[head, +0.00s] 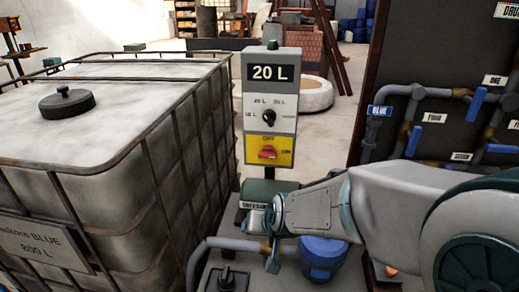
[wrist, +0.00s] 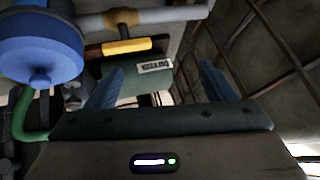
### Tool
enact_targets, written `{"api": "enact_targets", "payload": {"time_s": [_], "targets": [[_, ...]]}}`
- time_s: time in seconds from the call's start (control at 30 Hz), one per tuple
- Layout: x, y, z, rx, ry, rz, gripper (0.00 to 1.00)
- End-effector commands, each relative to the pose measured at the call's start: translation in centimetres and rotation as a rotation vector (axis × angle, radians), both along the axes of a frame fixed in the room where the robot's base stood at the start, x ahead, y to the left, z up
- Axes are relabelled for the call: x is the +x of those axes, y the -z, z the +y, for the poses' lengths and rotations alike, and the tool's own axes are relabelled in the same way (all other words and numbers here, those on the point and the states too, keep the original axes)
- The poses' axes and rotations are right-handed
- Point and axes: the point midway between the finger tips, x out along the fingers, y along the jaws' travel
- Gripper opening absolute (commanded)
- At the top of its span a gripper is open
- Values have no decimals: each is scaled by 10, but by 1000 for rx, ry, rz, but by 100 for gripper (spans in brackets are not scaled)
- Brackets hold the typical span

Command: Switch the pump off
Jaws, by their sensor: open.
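A grey control box (head: 269,108) stands on a post in the middle of the head view, its display reading 20 L. Low on it, a red rotary switch (head: 267,153) sits on a yellow plate with OFF above and ON to the right. Its handle looks roughly level, toward ON. A black selector knob (head: 268,117) is above it. My gripper (head: 262,226) is below the box, apart from the switch, with my arm reaching in from the right. In the wrist view my gripper (wrist: 162,80) is open and empty; a green labelled motor body (wrist: 145,82) shows beyond its fingers.
A caged white tank (head: 130,150) fills the left. A blue housing (head: 322,255) and grey pipe (head: 225,243) lie low near my arm. A dark panel (head: 440,80) with blue-handled valves stands right. The space before the box's face looks clear.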

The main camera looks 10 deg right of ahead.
Motion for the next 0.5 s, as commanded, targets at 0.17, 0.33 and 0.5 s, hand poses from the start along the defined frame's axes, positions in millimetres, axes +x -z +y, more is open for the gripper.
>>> {"api": "enact_targets", "payload": {"time_s": [0.17, 0.33, 0.5], "targets": [[47, 14, 6, -24, 120, -165, 76], [78, 14, -3, -120, 228, -371, 76], [95, -5, -11, -257, 290, -612, 76]]}}
